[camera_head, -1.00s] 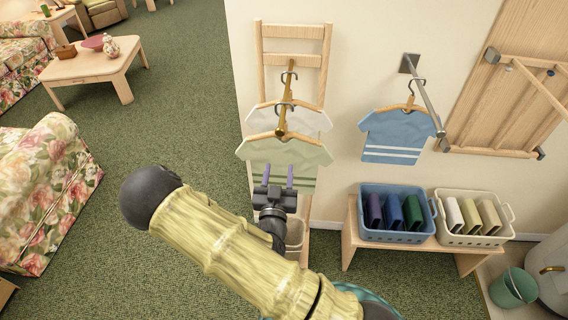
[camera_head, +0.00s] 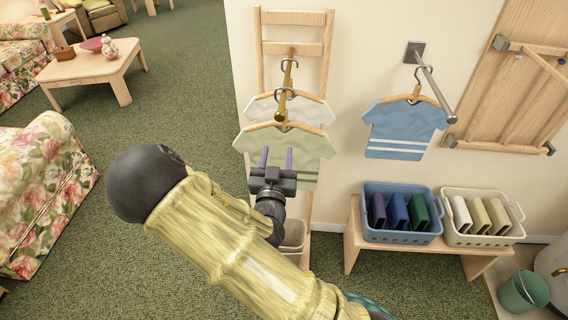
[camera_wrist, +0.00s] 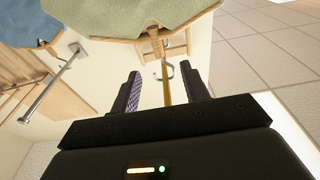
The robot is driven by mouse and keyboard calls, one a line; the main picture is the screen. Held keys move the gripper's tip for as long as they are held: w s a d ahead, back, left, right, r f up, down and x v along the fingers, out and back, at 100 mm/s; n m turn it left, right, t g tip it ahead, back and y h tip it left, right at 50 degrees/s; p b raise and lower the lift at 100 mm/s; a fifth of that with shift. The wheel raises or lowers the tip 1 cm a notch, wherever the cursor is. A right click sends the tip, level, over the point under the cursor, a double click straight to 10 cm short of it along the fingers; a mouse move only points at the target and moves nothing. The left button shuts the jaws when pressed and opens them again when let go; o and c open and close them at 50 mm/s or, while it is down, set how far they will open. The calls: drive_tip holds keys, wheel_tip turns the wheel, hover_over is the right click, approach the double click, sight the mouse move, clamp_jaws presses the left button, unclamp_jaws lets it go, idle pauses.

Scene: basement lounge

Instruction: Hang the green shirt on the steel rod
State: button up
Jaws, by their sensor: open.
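The green shirt (camera_head: 305,147) hangs on a wooden hanger at the front of a brass rod, with a white shirt behind it. The steel rod (camera_head: 436,85) is on the wall to the right and holds a blue shirt (camera_head: 403,128) on a hanger. My gripper (camera_head: 276,155) is open and empty, in front of the green shirt's body, below its hanger. In the wrist view the green shirt (camera_wrist: 130,15) and its hanger hook (camera_wrist: 164,72) show beyond the open fingers. The steel rod (camera_wrist: 50,85) shows at left there.
A bench (camera_head: 352,235) under the steel rod carries a blue basket (camera_head: 400,236) and a cream basket (camera_head: 485,239). A wooden folding rack (camera_head: 520,90) is on the wall at right. A green bucket (camera_head: 522,290) stands lower right.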

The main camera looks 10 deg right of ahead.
sight(283, 127)
drive_tip(key=shift+w+d+f+b, duration=0.2)
drive_tip(key=shift+d+b, duration=0.15)
drive_tip(key=shift+b, duration=1.3)
drive_tip(key=p+x, duration=0.1)
drive_tip(key=x, duration=0.3)
drive_tip(key=p+x, duration=0.2)
drive_tip(key=x, duration=0.3)
drive_tip(key=shift+w+r, duration=0.25)
drive_tip(key=shift+w, duration=0.1)
drive_tip(key=shift+d, duration=0.1)
drive_tip(key=p+x, duration=0.2)
drive_tip(key=x, duration=0.3)
drive_tip(key=shift+w+f+p, duration=0.1)
drive_tip(key=shift+p, duration=0.25)
clamp_jaws()
